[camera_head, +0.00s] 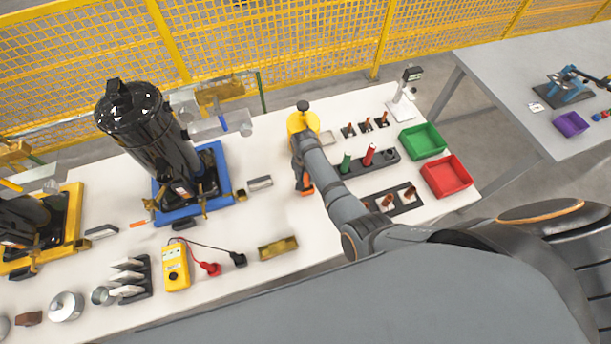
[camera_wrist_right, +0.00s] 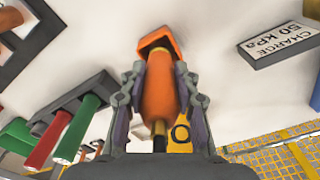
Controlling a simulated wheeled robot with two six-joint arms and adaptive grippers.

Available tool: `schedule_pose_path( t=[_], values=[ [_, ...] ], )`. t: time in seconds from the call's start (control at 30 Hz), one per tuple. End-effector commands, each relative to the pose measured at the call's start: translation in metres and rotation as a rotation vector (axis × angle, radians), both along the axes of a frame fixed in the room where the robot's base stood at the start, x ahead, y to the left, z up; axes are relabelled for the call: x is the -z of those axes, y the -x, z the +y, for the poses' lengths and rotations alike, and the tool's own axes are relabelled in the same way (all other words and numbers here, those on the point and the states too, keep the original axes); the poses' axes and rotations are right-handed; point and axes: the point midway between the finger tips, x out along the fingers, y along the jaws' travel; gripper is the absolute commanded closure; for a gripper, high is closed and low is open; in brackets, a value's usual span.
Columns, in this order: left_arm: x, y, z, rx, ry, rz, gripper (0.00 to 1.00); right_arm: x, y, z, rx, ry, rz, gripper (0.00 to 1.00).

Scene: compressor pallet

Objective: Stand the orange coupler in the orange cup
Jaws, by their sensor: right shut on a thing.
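My right gripper (camera_head: 301,178) points down over the white table, and its fingers (camera_wrist_right: 160,85) are shut on the orange coupler (camera_wrist_right: 160,95), a smooth orange cylinder with a dark tip toward the camera. Just beyond the fingertips is an angular, square-edged orange piece (camera_wrist_right: 157,44), which looks like the orange cup on the table. In the head view orange (camera_head: 306,190) shows beside the fingertips. The coupler's far end lines up with the cup, but I cannot tell whether it is inside, touching or just above. My left gripper is not in view.
A black rack (camera_head: 388,155) with a green cylinder (camera_head: 346,163) and a red cylinder (camera_head: 369,155) stands to the right. A yellow object (camera_head: 303,121) is behind the gripper. A grey label block (camera_head: 259,183) lies left. Green (camera_head: 422,141) and red (camera_head: 446,176) bins stand far right.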

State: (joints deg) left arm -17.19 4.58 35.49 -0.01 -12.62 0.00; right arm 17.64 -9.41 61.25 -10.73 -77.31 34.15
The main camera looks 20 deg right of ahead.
Motion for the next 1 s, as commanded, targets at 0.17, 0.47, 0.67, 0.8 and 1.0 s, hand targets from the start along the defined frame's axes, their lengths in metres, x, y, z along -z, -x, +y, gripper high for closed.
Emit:
schedule_pose_path(
  t=[0.17,0.47,0.67,0.8,1.0],
  values=[
    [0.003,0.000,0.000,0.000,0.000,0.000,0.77,0.004,-0.001,0.000,0.000,0.000,-0.002,1.00],
    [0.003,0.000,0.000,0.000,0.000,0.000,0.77,0.004,-0.001,0.000,0.000,0.000,-0.002,1.00],
    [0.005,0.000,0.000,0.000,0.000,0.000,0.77,0.006,-0.001,0.000,0.000,0.000,-0.001,1.00],
    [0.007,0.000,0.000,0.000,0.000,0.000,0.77,0.009,-0.001,0.000,0.000,0.000,-0.001,1.00],
    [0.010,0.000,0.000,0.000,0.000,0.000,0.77,0.013,-0.001,0.000,0.000,0.000,-0.001,1.00]
  ],
)
